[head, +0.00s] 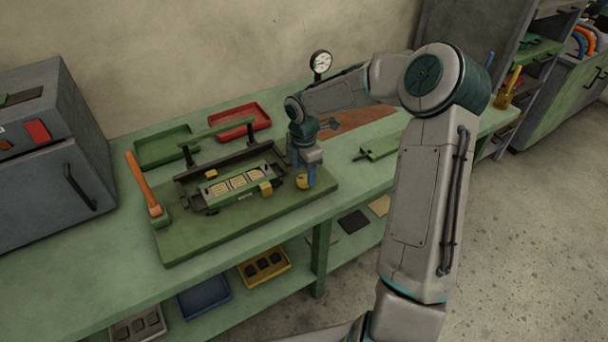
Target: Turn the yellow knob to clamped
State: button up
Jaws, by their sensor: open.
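The yellow knob (301,183) sits at the right end of the green fixture board (185,246) on the bench, beside the dark frame. I cannot tell whether the fingers touch the knob. The knob's mark and its clamped position are too small to read. A green block with pale plates (237,184) lies in the frame, with a yellow piece (266,189) at its right front.
An orange lever (143,183) stands upright at the board's left end. Green (163,160) and red (240,134) trays lie behind the frame. A gauge (320,63) stands at the back. A grey cabinet (50,150) is at the left. Bare bench runs along the front left.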

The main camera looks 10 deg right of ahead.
aim_at(304, 181)
jog(key=shift+f, duration=1.3)
jog(key=c, duration=1)
